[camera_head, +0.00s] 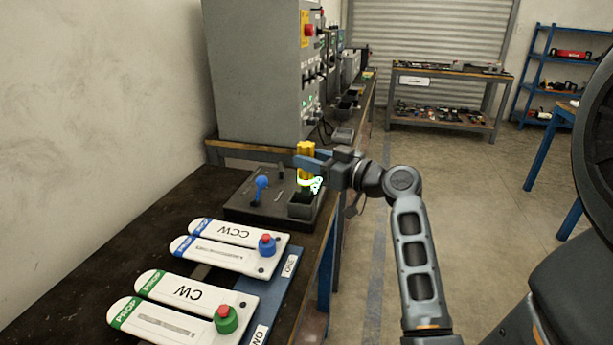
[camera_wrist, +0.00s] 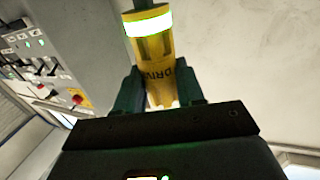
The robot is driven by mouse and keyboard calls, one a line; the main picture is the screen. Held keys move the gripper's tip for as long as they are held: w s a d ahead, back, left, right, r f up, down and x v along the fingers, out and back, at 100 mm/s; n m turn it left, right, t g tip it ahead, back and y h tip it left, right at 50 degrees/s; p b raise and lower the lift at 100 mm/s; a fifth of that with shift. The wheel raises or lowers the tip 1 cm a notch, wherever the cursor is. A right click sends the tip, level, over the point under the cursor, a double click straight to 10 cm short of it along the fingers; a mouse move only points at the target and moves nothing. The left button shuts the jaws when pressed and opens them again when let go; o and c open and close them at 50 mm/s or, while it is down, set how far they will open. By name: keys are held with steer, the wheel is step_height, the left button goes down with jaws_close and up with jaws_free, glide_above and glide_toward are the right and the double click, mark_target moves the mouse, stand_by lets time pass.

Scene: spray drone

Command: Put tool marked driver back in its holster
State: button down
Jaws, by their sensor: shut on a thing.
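The yellow driver (camera_head: 306,150) is upright between the fingers of my gripper (camera_head: 312,163), above the right side of a dark tool block. In the wrist view, the driver (camera_wrist: 154,50) shows the letters "DRIV" and a bright band, and my gripper (camera_wrist: 160,88) is closed around its body. The square open holster (camera_head: 303,207) at the block's right front corner lies just below the driver. A bright green and white glow hides the driver's lower end, so I cannot tell whether it touches the holster.
The tool block (camera_head: 245,213) also carries a blue-handled tool (camera_head: 261,185) and a thin dark peg (camera_head: 281,172). White propeller cases marked CCW (camera_head: 238,238) and CW (camera_head: 190,293) lie nearer on the bench. A grey control cabinet (camera_head: 255,75) stands behind.

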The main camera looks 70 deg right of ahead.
mark_target(311, 178)
steer(key=shift+w+a+f, duration=0.25)
steer(key=shift+w+f, duration=0.1)
steer(key=shift+w, duration=0.05)
steer(key=shift+f, duration=1.9)
steer(key=shift+f, duration=0.15)
steer(key=c, duration=0.7)
jaws_free()
steer(key=b+v, duration=0.2)
steer(key=v, duration=1)
